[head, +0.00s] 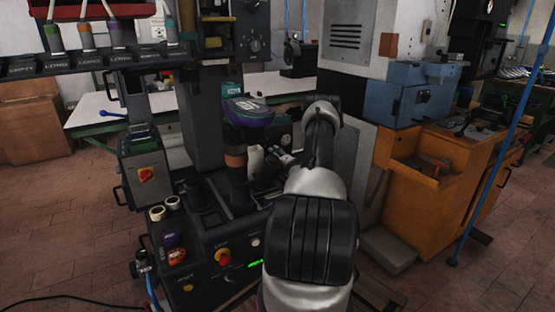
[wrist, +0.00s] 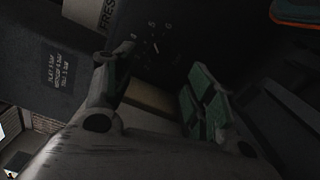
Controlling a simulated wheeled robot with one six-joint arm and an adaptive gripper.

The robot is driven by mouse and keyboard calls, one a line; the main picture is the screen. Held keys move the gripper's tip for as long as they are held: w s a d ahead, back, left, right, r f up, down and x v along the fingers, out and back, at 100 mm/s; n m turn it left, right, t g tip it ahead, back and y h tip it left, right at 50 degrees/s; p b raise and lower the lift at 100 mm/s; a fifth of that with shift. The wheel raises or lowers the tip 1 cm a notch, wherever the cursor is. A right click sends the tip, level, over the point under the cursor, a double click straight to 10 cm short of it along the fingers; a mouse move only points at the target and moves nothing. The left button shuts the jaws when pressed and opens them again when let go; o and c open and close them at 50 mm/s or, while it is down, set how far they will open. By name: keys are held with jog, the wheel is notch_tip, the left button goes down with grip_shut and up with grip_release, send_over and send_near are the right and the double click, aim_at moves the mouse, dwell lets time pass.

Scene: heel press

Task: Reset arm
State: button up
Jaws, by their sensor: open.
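My gripper (wrist: 158,88) is open in the wrist view, its two fingers with green pads spread apart. Nothing shows clasped between them. A dark panel with a dial and small numbers (wrist: 153,42) lies beyond the fingertips. In the head view my grey and black arm reaches forward over the right side of the heel press (head: 205,240). The gripper end (head: 277,162) is small and dark there, close to the press, and partly hidden by my arm. I cannot tell whether it touches the press.
A purple and green topped part (head: 248,112) stands left of my arm. An orange cabinet (head: 405,190) and blue machine (head: 402,95) stand right. A thin blue pole (head: 497,150) rises at far right. Tiled floor is open front right.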

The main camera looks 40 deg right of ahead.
jog(key=shift+v, duration=1.25)
jog(key=shift+s, duration=0.1)
